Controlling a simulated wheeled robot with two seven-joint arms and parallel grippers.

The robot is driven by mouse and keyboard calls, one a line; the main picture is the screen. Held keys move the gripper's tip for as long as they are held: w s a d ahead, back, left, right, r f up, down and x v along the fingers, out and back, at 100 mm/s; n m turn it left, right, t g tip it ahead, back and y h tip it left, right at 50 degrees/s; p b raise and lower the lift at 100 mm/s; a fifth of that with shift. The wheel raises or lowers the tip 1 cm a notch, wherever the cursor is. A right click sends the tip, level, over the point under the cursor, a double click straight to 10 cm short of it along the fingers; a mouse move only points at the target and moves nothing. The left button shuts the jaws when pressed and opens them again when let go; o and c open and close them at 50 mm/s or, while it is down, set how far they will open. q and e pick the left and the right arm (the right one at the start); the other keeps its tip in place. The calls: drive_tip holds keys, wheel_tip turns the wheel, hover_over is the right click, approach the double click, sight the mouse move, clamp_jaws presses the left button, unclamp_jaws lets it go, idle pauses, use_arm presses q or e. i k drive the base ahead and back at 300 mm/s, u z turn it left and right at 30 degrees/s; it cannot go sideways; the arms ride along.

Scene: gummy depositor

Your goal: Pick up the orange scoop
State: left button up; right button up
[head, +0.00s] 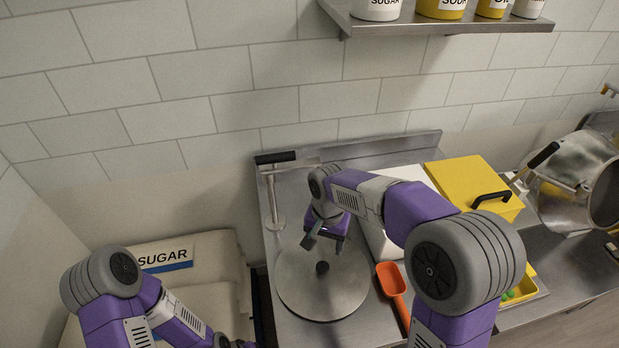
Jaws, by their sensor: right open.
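The orange scoop (391,280) lies on the steel counter, just right of the round metal lid. Its bowl is toward the back and its handle runs toward the front, partly hidden by my right arm. My right gripper (324,243) is open and empty, pointing down above the back part of the lid. It is to the left of the scoop and behind it, apart from it. My left arm comes in at the lower left, and its gripper is cut off by the bottom edge.
The round lid (318,290) has a dark knob. A steel post with a black handle (275,157) stands at the back left. A yellow-lidded container (466,178) and a metal drum (575,180) are at right. Sugar sacks (205,262) lie at left. A shelf (440,27) holds tubs.

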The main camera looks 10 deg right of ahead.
sight(393, 285)
drive_tip(key=k, duration=1)
